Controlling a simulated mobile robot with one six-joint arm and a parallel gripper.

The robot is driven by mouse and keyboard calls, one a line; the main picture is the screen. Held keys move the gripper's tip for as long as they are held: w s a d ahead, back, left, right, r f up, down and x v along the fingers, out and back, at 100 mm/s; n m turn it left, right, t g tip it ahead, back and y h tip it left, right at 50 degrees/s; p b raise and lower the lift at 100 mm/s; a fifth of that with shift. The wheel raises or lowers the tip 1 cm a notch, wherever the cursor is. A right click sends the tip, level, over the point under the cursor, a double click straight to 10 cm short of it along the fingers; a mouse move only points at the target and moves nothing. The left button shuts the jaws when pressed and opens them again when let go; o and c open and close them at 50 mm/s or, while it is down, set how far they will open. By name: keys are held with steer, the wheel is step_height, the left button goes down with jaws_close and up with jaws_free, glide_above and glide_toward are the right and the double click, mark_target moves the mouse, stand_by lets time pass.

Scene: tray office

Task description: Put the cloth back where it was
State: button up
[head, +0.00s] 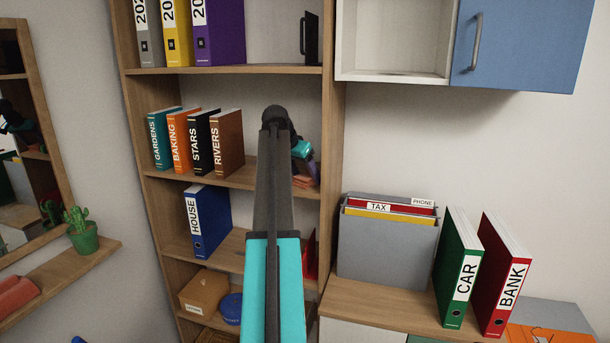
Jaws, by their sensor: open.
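No cloth can be picked out for certain. A salmon-red folded or rolled item (17,294) lies on the small wall shelf at the lower left; I cannot tell whether it is cloth. My arm rises through the middle of the view towards the bookcase. My gripper (302,150) shows only as a small teal and dark part at the right of the arm's far end, by the middle shelf. It is open; its fingertips are mostly hidden. Small purple and orange-brown items (305,180) show just below it on that shelf, partly hidden, and I cannot tell what they are.
The wooden bookcase (333,200) holds several binders and books, including the blue HOUSE binder (208,222). A cardboard box (203,291) stands low. A cactus (83,238) stands on the wall shelf. The right counter (385,305) holds a grey file box (385,250) and binders.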

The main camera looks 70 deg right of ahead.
steer(key=shift+r, duration=0.2)
steer(key=b+v, duration=0.3)
steer(key=v, duration=0.9)
steer(key=shift+f, duration=0.1)
stand_by(0.6)
